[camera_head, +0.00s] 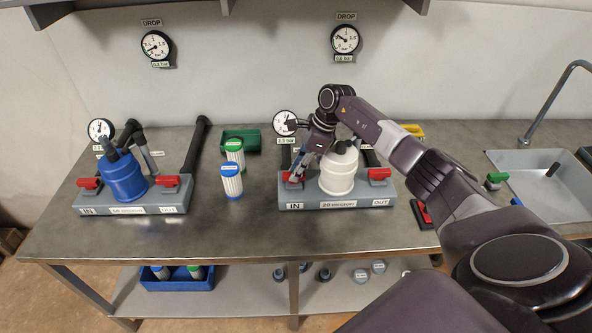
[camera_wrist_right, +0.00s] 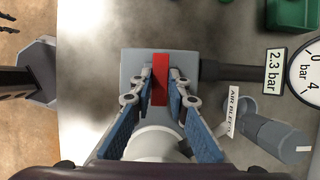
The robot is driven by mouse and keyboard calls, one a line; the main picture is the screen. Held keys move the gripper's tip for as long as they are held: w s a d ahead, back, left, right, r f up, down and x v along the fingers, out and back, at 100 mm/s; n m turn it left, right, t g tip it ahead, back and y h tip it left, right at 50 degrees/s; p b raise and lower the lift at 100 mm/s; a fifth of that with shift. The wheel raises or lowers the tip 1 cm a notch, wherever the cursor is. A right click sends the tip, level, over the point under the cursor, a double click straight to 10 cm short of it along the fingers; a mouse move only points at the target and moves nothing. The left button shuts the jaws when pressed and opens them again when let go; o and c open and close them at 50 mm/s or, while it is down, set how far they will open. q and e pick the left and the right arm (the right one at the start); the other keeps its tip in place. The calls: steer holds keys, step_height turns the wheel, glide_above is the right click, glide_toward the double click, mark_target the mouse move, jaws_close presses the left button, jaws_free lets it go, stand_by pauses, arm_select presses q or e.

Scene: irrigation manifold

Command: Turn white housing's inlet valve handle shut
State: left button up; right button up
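The white housing (camera_head: 338,174) stands on a grey base (camera_head: 337,205) marked IN at left and OUT at right. Its red inlet valve handle is at the IN end, partly hidden by my right gripper (camera_head: 296,174). In the right wrist view the red handle (camera_wrist_right: 160,80) lies between the fingertips of my right gripper (camera_wrist_right: 161,82), crosswise to the dark pipe. The fingers stand apart on either side of the handle, with a narrow gap seeming to show at each side; contact is hard to judge. The red outlet handle (camera_head: 379,174) is free. My left gripper is not seen.
A blue housing (camera_head: 123,178) with its own red handles stands at the left. Filter cartridges (camera_head: 232,181) and a green tray (camera_head: 241,142) stand between the housings. A gauge (camera_head: 285,123) is behind the inlet. A sink (camera_head: 540,178) is at the right.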

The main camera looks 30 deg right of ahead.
jaws_close()
steer(key=m, duration=0.2)
steer(key=m+t+h+p, duration=0.1)
steer(key=m, duration=0.1)
steer(key=shift+s+r+m+t, duration=0.1)
steer(key=shift+m+t, duration=0.2)
steer(key=m+h+p, duration=0.1)
steer(key=m, duration=0.1)
steer(key=shift+a+m, duration=0.15)
steer(key=shift+m, duration=0.25)
steer(key=shift+m+t+h, duration=0.4)
steer(key=shift+m+h, duration=0.1)
steer(key=shift+m, duration=0.4)
steer(key=m, duration=0.1)
steer(key=m+h+b, duration=0.1)
steer(key=m, duration=0.1)
steer(key=shift+a+m, duration=0.2)
steer(key=shift+m, duration=0.1)
steer(key=m+h+b, duration=0.1)
steer(key=m+b, duration=0.1)
steer(key=m, duration=0.1)
steer(key=shift+h, duration=0.3)
steer(key=shift+a+m+g+h+b, duration=0.1)
steer(key=shift+m+g+h+b, duration=0.3)
steer(key=shift+m, duration=0.6)
